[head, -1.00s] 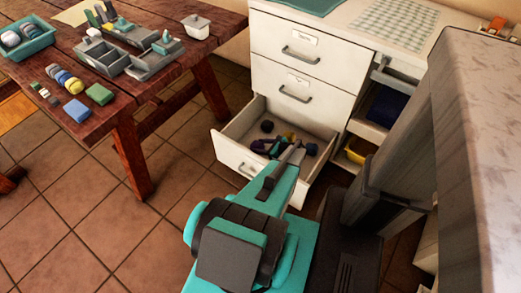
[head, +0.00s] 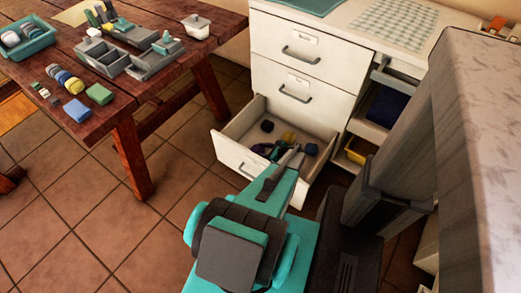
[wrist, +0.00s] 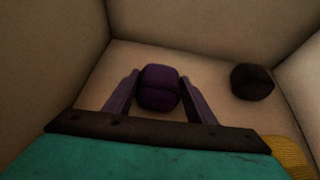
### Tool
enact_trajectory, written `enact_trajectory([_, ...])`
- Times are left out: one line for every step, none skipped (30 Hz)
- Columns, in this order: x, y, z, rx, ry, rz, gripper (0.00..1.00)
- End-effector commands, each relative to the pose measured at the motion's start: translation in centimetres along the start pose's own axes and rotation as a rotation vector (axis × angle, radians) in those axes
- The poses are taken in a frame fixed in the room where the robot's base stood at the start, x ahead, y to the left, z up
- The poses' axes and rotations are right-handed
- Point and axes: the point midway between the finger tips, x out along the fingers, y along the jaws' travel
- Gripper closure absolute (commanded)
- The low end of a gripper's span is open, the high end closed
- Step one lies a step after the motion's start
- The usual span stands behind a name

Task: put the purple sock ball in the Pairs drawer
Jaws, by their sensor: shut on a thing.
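The purple sock ball (wrist: 158,88) sits between the two fingers of my gripper (wrist: 160,100) in the wrist view, with the fingers against its sides. My gripper is shut on it and is inside the open bottom drawer (head: 240,157) of the white cabinet. In the head view my gripper (head: 278,152) shows small over the drawer, partly hidden by my arm. Whether the ball touches the drawer floor I cannot tell. The drawer labels are too small to read.
A dark ball (wrist: 252,82) lies right of the purple one, near the drawer wall. Yellow (head: 289,137) and blue (head: 311,149) balls also lie in the drawer. The cabinet's upper drawers (head: 300,45) are shut. A wooden table (head: 140,90) stands left; tiled floor lies between.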

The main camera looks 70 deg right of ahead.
Motion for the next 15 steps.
enact_trajectory([0.02, 0.00, 0.01, 0.000, 0.000, 0.000, 0.71])
enact_trajectory([0.04, 0.00, -0.03, 0.000, 0.000, 0.000, 0.71])
enact_trajectory([0.09, 0.00, -0.12, 0.000, 0.000, 0.000, 0.71])
enact_trajectory([0.13, 0.00, -0.18, 0.000, 0.000, 0.000, 0.71])
enact_trajectory([0.14, 0.00, -0.19, 0.000, 0.000, 0.000, 0.48])
enact_trajectory([0.11, 0.01, -0.13, 0.000, 0.000, 0.000, 0.41])
enact_trajectory([0.11, 0.02, -0.13, 0.000, 0.000, 0.001, 0.36])
enact_trajectory([0.11, 0.02, -0.13, 0.000, 0.000, 0.001, 0.31])
enact_trajectory([0.11, 0.02, -0.12, 0.000, 0.000, 0.001, 0.31])
enact_trajectory([0.12, 0.02, -0.12, 0.000, 0.000, 0.001, 0.31])
enact_trajectory([0.12, 0.02, -0.12, 0.000, 0.000, 0.001, 0.31])
enact_trajectory([0.12, 0.02, -0.12, 0.000, 0.000, 0.001, 0.31])
enact_trajectory([0.12, 0.02, -0.12, 0.000, 0.000, 0.001, 0.31])
enact_trajectory([0.12, 0.02, -0.11, 0.000, 0.000, 0.001, 0.31])
enact_trajectory([0.12, 0.03, -0.11, 0.000, 0.000, 0.001, 0.31])
